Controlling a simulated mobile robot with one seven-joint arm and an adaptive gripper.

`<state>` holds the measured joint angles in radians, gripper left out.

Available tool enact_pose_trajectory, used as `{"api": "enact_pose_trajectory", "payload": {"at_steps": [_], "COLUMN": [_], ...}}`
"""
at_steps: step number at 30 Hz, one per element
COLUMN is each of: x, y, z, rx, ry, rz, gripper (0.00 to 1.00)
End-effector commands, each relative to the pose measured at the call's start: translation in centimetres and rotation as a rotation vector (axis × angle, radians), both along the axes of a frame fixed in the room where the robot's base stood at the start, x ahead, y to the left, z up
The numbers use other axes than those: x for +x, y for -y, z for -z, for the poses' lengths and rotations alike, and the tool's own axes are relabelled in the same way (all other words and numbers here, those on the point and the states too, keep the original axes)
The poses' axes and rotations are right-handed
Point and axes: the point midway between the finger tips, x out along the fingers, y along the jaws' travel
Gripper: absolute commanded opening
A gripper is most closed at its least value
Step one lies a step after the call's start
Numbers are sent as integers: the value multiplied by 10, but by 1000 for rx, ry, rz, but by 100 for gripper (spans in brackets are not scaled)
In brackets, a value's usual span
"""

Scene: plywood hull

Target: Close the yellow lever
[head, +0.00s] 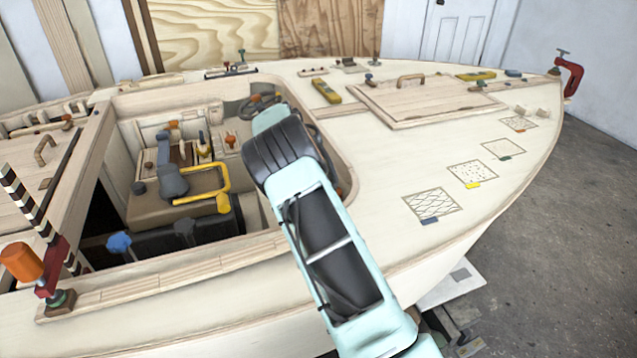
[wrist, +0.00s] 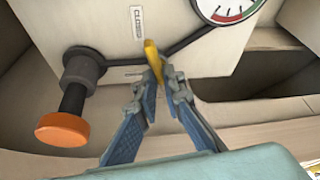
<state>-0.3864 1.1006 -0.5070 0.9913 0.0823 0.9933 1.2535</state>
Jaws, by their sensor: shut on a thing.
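The yellow lever (wrist: 151,53) is in the wrist view, on a pale panel. It stands nearly upright, tilted slightly, just below and right of a label reading CLOSED (wrist: 137,22). My gripper (wrist: 153,72) is shut on the lever, with one blue-grey finger on each side of it. The fingertips partly hide the lever's lower part. A dark pipe runs behind the lever across the panel. In the head view my arm blocks the sight of the gripper and the lever.
An orange knob on a dark stem (wrist: 63,130) sticks out left of my gripper. A round gauge (wrist: 228,8) is at the upper right. In the head view, a yellow tubular handle (head: 228,180) stands in the cockpit, and a pale deck (head: 400,160) surrounds it.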

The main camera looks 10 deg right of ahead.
Motion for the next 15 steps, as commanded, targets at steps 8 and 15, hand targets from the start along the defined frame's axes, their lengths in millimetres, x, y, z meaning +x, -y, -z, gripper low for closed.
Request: {"api": "enact_pose_trajectory", "payload": {"at_steps": [8, 15], "x": [2, 2], "y": [-1, -1], "z": [0, 1], "rx": [1, 3], "ry": [0, -1], "rz": [169, 243], "gripper": [0, 0]}}
